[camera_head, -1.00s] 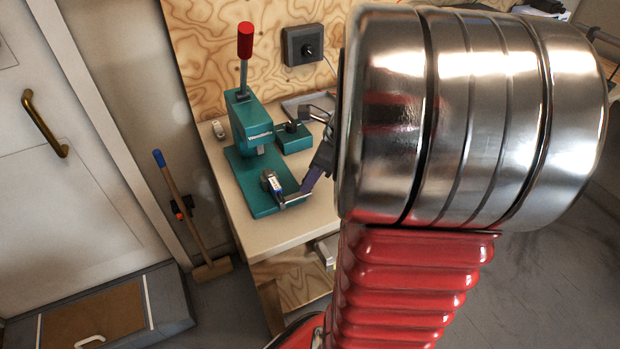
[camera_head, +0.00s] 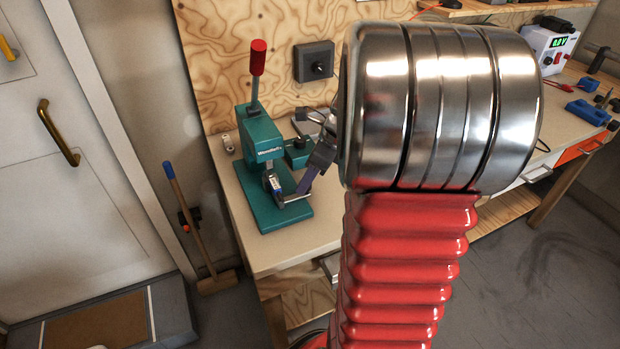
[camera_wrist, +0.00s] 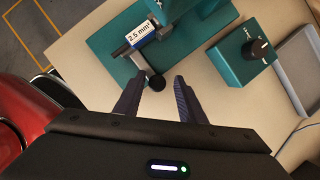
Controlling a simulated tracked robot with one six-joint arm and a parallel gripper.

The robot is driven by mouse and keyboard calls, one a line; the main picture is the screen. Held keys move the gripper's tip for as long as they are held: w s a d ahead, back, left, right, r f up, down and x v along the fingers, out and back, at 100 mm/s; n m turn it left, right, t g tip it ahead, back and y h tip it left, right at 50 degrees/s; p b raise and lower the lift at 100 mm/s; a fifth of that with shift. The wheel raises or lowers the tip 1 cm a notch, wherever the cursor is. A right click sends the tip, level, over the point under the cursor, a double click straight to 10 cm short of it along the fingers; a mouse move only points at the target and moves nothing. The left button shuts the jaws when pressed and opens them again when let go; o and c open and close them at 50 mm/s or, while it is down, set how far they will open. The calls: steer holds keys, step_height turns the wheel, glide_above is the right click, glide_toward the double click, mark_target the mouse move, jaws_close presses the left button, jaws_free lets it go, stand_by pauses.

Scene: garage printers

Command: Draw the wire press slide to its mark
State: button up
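The teal wire press (camera_head: 262,140) stands on the bench with its red-tipped lever (camera_head: 257,70) upright. Its slide (camera_head: 272,184), a small block, sits on the press base in front of the column. In the wrist view the slide (camera_wrist: 142,34) carries a "2.5 mm²" label, and a bent metal arm ends in a black knob (camera_wrist: 156,82). My gripper (camera_wrist: 158,84) is open, with one finger on each side of the knob and a gap visible at the right finger. It shows side-on in the head view (camera_head: 304,190). The mark cannot be made out.
A small teal box with a black knob (camera_wrist: 240,57) stands beside the press, with a grey tray (camera_wrist: 302,68) beyond it. A wall switch box (camera_head: 314,62) is behind. Bare bench top (camera_head: 315,228) lies in front of the press.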

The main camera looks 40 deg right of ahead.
steer(key=shift+o, duration=0.2)
steer(key=shift+s, duration=0.1)
steer(key=v, duration=1.3)
steer(key=shift+r, duration=0.3)
steer(key=shift+s, duration=0.1)
steer(key=s+a+f+n+h, duration=0.1)
steer(key=s+a+n, duration=0.3)
steer(key=a+n, duration=1)
steer(key=s+a+f+n+t+h, duration=0.1)
steer(key=s+a+n, duration=0.3)
steer(key=a+n, duration=1)
steer(key=shift+f+n+t, duration=0.25)
steer(key=shift+n+t, duration=0.05)
steer(key=shift+n, duration=0.8)
